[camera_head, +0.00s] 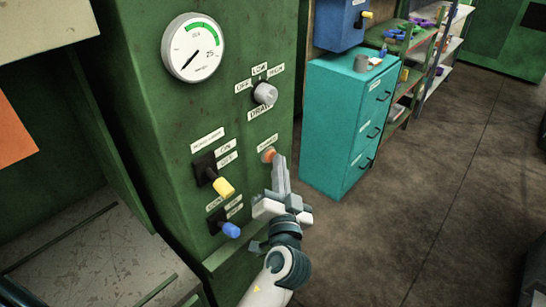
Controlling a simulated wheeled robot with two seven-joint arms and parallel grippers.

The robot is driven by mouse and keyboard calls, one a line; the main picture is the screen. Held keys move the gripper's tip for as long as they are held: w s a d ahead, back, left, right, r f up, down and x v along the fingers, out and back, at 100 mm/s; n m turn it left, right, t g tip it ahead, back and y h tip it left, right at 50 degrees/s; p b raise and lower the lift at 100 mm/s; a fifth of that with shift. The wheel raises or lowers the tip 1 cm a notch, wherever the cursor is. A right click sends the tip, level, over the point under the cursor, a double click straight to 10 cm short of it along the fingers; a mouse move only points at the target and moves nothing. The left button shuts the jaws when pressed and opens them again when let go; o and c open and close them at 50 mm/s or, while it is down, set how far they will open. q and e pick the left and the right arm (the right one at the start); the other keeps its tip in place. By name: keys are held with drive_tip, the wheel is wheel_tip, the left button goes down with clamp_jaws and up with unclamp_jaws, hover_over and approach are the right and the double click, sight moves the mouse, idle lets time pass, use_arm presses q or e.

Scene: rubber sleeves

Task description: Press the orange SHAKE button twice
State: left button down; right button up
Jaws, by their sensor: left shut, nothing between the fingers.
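The orange button (268,155) sits on the front of the green machine cabinet (150,90), below a small white label whose text is too small to read. My left gripper (279,160) is shut and empty, its fingers pointing up toward the cabinet. The fingertips are right beside the orange button in the picture and cover part of its right edge. I cannot tell whether they touch it. My right gripper is not in view.
Around the button are a grey dial knob (265,94), a yellow-tipped lever (222,186), a blue-tipped lever (230,229) and a round gauge (193,47). A teal drawer cabinet (340,120) stands to the right.

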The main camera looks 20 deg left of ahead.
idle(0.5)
use_arm(q)
drive_tip(key=shift+s+d+b, duration=0.3)
drive_tip(key=shift+d+b, duration=0.1)
drive_tip(key=shift+d, duration=0.15)
